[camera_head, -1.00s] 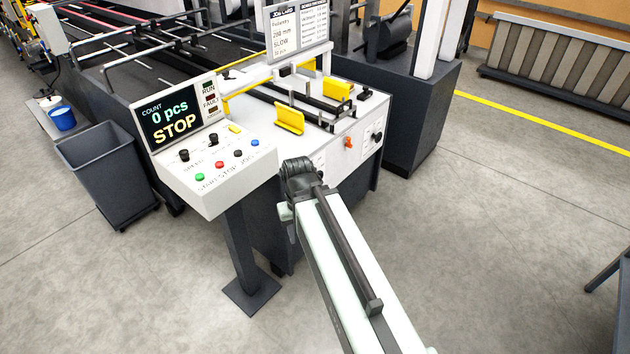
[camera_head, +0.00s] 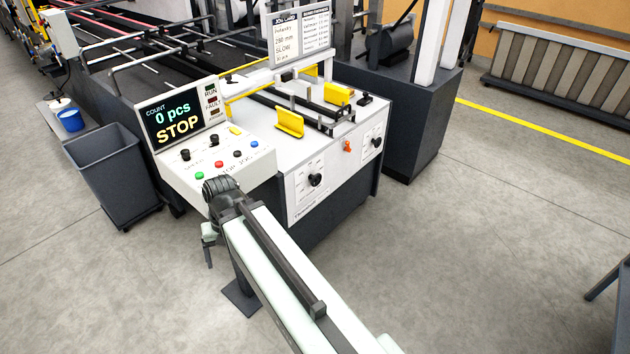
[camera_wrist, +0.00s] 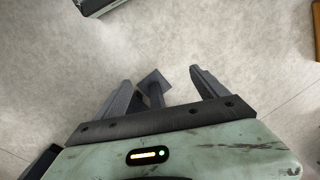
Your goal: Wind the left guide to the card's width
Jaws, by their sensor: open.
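The feeder table (camera_head: 262,153) has two yellow guides on top, a left one (camera_head: 290,124) and a right one (camera_head: 338,94). On its white front panel are a black dial knob (camera_head: 316,180) at left, a small orange-red knob (camera_head: 347,146) and another black knob (camera_head: 376,142) at right. The card (camera_head: 297,36) above the table shows a width in mm and SLOW; the digits are not sharp. My gripper (camera_head: 208,258) hangs below the console's front edge, left of the left dial knob. In the wrist view my gripper (camera_wrist: 164,85) is open and empty over the floor.
The control console (camera_head: 205,145) shows 0 pcs and STOP, with coloured buttons; its dark post (camera_wrist: 155,90) shows between my fingers, farther down. A grey bin (camera_head: 108,170) stands left, with a blue bucket (camera_head: 70,120) beyond it.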

